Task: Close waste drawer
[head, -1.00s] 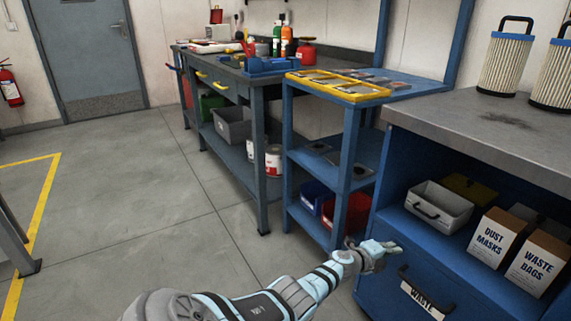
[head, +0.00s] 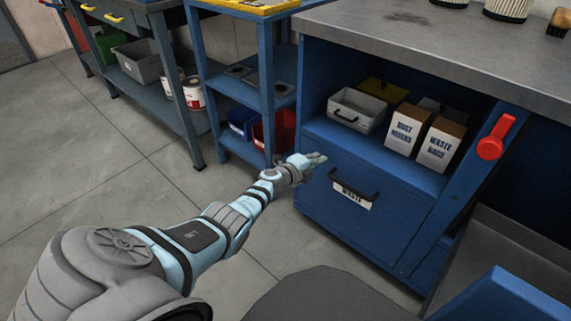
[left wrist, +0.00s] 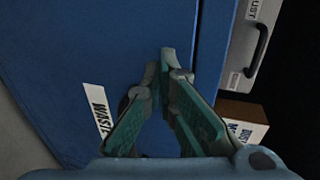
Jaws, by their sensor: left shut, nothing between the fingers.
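The waste drawer (head: 325,205) is the blue front low in the blue cabinet, with a dark bar handle (head: 353,184) and a white WASTE label (head: 351,196). Its front looks about flush with the cabinet, but I cannot tell whether a small gap remains. My left gripper (head: 318,158) is shut and empty, near the drawer's upper left part, left of the handle. In the left wrist view the closed fingers (left wrist: 166,60) point at the blue drawer front (left wrist: 60,60), with the label (left wrist: 97,108) to their left. Contact cannot be told. My right gripper is out of view.
Above the drawer, an open shelf holds a grey bin (head: 357,110) and boxes of dust masks (head: 407,130) and waste bags (head: 440,145). A red handle (head: 495,137) sticks out at right. A blue rack (head: 265,70) stands left of the cabinet. Floor at left is clear.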

